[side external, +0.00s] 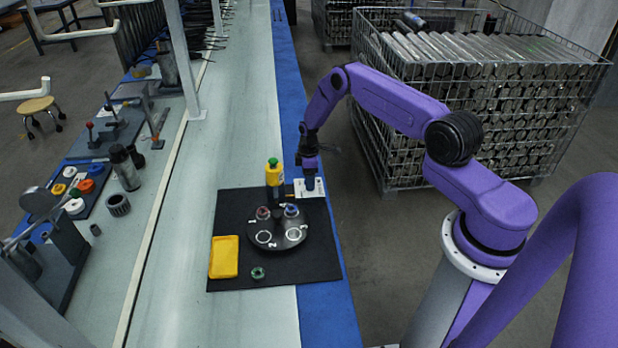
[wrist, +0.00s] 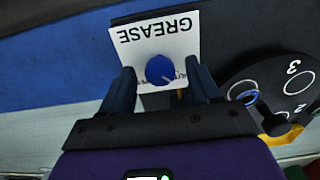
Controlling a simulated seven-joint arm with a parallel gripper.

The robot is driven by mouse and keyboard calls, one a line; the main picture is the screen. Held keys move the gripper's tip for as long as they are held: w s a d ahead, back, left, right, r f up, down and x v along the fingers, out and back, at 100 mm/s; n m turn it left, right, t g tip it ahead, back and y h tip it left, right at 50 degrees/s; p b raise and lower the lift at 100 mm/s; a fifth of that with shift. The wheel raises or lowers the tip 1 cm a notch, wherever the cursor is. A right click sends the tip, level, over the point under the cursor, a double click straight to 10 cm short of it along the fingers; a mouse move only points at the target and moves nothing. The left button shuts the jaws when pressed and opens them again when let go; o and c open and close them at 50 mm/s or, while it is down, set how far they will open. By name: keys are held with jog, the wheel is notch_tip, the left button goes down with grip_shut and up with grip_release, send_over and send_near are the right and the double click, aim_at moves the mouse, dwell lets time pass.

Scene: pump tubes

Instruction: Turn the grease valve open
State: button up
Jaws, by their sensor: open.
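The grease valve is a round blue knob (wrist: 160,70) on a white plate (wrist: 157,33) marked GREASE, which reads upside down in the wrist view. In the side external view the white plate (side external: 300,193) lies at the back right of the black mat, and the knob is hard to tell apart from my gripper. My gripper (side external: 310,175) is over the plate, pointing down. In the wrist view my gripper (wrist: 161,76) is open, one finger left and one right of the knob, with gaps on both sides. A small pointer mark shows beside the knob.
A dark round turntable (side external: 277,240) with numbered places stands left of the plate, close to my gripper. A yellow bottle (side external: 273,173) with a green cap stands behind it. A yellow tray (side external: 224,257) and a small green ring (side external: 258,272) are on the black mat (side external: 310,268).

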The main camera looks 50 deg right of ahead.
jog(key=c, duration=1.1)
jog(key=shift+o, duration=0.2)
jog(key=m, duration=0.4)
jog(key=shift+m, duration=0.4)
jog(key=m, duration=0.4)
jog(key=shift+m, duration=0.3)
jog(key=m, duration=0.4)
jog(key=shift+m, duration=2.2)
